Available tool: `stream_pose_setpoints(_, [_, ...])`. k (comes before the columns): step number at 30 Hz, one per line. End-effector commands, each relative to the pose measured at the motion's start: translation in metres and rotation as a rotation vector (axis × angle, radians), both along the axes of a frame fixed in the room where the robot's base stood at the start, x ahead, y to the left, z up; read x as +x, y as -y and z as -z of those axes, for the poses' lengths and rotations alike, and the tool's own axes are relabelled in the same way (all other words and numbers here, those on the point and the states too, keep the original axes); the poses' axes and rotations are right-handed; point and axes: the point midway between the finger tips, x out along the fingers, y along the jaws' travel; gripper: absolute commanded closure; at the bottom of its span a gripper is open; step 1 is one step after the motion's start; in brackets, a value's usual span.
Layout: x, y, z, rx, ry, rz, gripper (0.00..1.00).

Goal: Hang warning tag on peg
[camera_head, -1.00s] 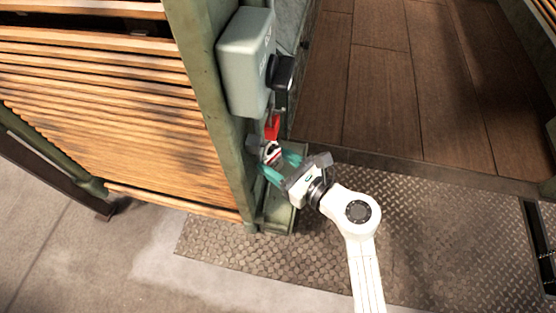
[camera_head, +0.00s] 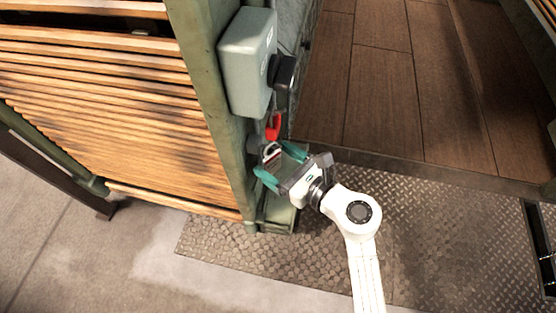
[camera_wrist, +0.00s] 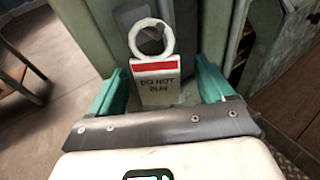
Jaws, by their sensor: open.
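The warning tag (camera_wrist: 156,82) is white with a red band and dark lettering, and it stays upright between my fingers in the wrist view. Its white ring (camera_wrist: 151,38) is at the top, with a dark grey peg-like part (camera_wrist: 150,42) showing through the opening. I cannot tell for sure whether the ring is around that part or in front of it. In the head view the ring (camera_head: 270,152) shows beside the green post, and the tag's body is mostly hidden. My gripper (camera_head: 281,166) is open, its teal fingers on either side of the tag with gaps.
A grey switch box (camera_head: 246,62) with a black knob (camera_head: 283,72) is on the green post (camera_head: 208,75) above my gripper. A red item (camera_head: 273,127) hangs below the box. Wooden slats (camera_head: 100,110) fill the left. The metal floor plate (camera_head: 430,220) is clear at right.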

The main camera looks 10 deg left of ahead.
Motion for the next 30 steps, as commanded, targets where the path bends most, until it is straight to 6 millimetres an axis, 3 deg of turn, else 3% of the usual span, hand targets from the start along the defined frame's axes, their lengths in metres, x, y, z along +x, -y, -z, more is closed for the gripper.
stream_pose_setpoints(5, [-0.004,0.007,-0.002,0.0,-0.001,0.002,0.18])
stream_pose_setpoints(21, [-0.051,0.082,-0.018,0.0,-0.001,0.002,0.18])
stream_pose_setpoints(30, [-0.057,0.091,-0.018,0.0,0.0,0.0,0.18])
